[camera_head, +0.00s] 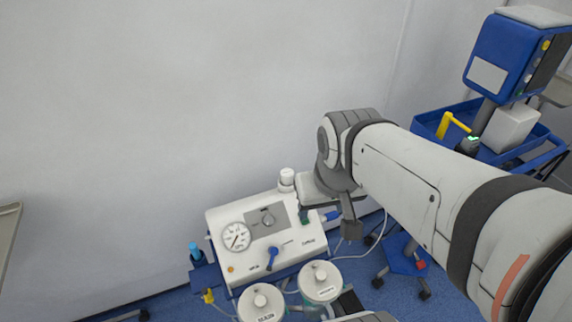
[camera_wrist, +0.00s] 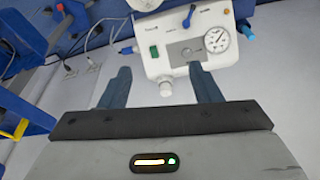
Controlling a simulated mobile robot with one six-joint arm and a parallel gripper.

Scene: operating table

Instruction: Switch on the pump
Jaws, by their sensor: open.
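The pump (camera_head: 222,218) is a white box with a round gauge (camera_head: 236,236), a grey panel with a knob (camera_head: 267,217) and a blue lever (camera_head: 271,258) on its sloped front. The green part also shows at the pump's right side in the head view (camera_head: 305,217). My gripper (camera_wrist: 158,75) is open and empty, its two dark fingers apart and pointing toward the pump. In the head view my wrist is beside the pump's right side and hides part of it.
Two lidded canisters (camera_head: 261,303) (camera_head: 320,281) stand in front of the pump. A white cap (camera_head: 287,177) stands at its back edge. A blue cart (camera_head: 450,122) with a monitor (camera_head: 505,60) is at the right. A plain wall (camera_head: 150,110) lies behind.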

